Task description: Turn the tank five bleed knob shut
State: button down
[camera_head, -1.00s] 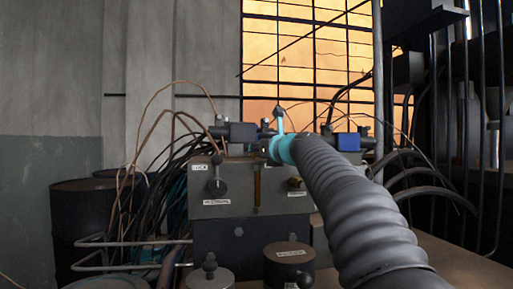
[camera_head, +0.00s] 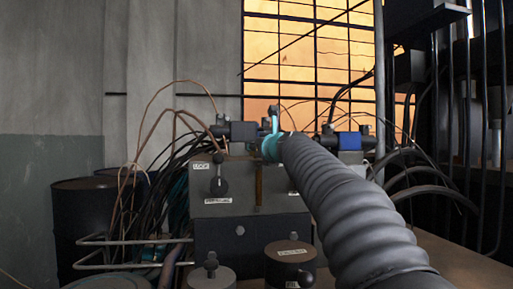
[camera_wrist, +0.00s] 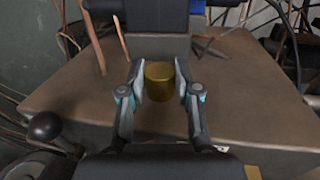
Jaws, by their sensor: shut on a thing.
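A short brass cylindrical knob (camera_wrist: 159,84) stands between the two fingers of my gripper (camera_wrist: 160,78) in the wrist view. My gripper is shut on it, with one grey finger pad at each side. The knob sits over the brown top of a block (camera_wrist: 80,100). I cannot read any tank number near it. In the head view, my ribbed dark arm reaches to the top of a grey block (camera_head: 280,205) with small white labels, too small to read. The arm hides the fingers and the knob there.
A black ball-ended lever (camera_wrist: 46,126) stands at the left in the wrist view. Copper rods rise beside the block's far part. In the head view, round lidded pots (camera_head: 290,262) stand in front, a dark drum (camera_head: 85,215) and cables at left, and hoses and racks at right.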

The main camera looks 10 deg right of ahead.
jog(key=c, duration=0.8)
grip_release()
jog(key=s+d, duration=0.2)
jog(key=s, duration=0.9)
jog(key=shift+s, duration=0.4)
jog(key=shift+d, duration=0.1)
